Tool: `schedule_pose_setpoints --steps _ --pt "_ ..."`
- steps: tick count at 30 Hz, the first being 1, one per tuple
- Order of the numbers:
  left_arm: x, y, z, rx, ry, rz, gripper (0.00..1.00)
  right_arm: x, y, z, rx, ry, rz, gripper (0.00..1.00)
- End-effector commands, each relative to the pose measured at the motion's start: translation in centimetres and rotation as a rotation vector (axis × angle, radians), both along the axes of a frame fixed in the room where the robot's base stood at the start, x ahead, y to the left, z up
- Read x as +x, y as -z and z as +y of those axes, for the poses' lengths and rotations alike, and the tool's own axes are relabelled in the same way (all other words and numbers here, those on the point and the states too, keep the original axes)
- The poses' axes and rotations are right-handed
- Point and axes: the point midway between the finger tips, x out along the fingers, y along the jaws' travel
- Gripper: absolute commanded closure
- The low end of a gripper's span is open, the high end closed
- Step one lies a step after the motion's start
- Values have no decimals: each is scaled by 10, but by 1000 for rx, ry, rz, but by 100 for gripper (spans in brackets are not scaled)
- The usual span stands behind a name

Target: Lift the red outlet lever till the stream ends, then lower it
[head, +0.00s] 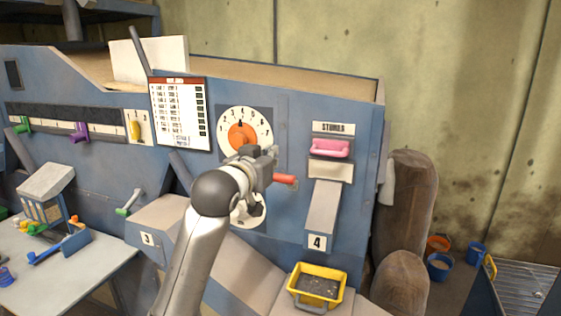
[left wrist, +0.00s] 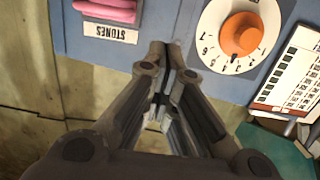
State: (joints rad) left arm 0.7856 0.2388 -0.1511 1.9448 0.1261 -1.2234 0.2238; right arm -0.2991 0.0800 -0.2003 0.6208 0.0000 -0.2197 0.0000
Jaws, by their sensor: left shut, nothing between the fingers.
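The red lever (head: 285,179) sticks out to the right from the blue machine front, below the orange dial. Its left part is hidden behind my left gripper. My left gripper (head: 272,154) is shut and empty, just above and left of the lever's red end; I cannot tell whether they touch. In the left wrist view, its closed fingers (left wrist: 166,72) point at the blue panel, and the lever is not visible there. No stream can be made out in either view. My right gripper is not in view.
A pink handle (head: 330,148) sits under the STONES label, above chute 4 (head: 322,212). A yellow tub (head: 318,274) with dark contents stands below it. The orange dial (head: 242,134) is also in the left wrist view (left wrist: 240,34). Sacks (head: 408,200) stand at the right.

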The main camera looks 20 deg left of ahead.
Motion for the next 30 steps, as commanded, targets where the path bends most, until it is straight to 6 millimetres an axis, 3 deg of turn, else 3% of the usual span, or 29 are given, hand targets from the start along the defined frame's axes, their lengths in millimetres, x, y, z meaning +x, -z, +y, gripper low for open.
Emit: schedule_pose_setpoints --steps 20,30 --pt "97 8 -3 0 0 4 100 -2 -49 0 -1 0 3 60" --pt "83 41 -3 0 0 2 100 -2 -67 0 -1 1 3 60"
